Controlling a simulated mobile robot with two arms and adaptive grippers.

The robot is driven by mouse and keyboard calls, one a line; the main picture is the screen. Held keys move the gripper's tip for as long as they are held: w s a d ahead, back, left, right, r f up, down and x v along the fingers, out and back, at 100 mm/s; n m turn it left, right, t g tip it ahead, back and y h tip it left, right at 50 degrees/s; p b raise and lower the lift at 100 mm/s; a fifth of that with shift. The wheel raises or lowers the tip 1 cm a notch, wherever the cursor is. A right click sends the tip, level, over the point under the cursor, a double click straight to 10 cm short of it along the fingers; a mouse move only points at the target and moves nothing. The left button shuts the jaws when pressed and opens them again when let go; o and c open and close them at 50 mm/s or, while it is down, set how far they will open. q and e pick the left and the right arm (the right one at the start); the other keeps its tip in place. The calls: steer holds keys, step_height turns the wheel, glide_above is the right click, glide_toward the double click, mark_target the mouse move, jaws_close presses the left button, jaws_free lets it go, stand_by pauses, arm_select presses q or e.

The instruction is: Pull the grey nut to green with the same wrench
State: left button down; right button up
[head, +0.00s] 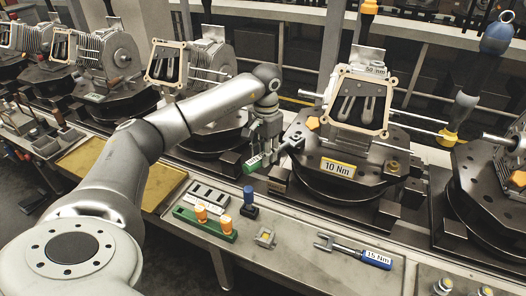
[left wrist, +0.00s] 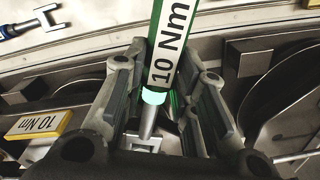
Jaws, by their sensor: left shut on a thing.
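My left gripper (head: 268,158) is shut on the green wrench (head: 253,163), just left of the fixture with the 10 Nm plate (head: 338,167). In the left wrist view the wrench (left wrist: 168,50) has a green handle marked 10 Nm, a pale green ring, a steel shaft and a forked end. The handle lies between the fingers of my left gripper (left wrist: 155,105). I cannot make out a grey nut at the fork in either view. An orange hex nut (head: 313,124) sits on the fixture's left side. My right gripper is not in view.
A blue 15 Nm wrench (head: 375,258) lies on the front bench (head: 300,262). A green holder (head: 190,217) with orange pieces and a blue-topped piece (head: 249,195) stand left of it. Tools hang at upper right. Neighbouring fixtures stand close on both sides.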

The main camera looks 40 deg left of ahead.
arm_select(q)
steer(key=shift+d, duration=0.25)
steer(key=shift+d, duration=0.1)
steer(key=shift+d+n, duration=0.2)
steer(key=shift+n, duration=0.2)
steer(key=shift+d+n, duration=0.3)
steer(key=shift+d, duration=0.15)
stand_by(0.4)
steer(key=shift+d, duration=0.15)
steer(key=shift+d+n+p, duration=0.3)
steer(key=shift+n+p, duration=0.05)
steer(key=shift+n, duration=0.05)
steer(key=shift+r, duration=0.1)
stand_by(0.4)
steer(key=shift+w+r+p, duration=0.1)
steer(key=shift+r+p, duration=0.45)
steer(key=shift+r, duration=0.2)
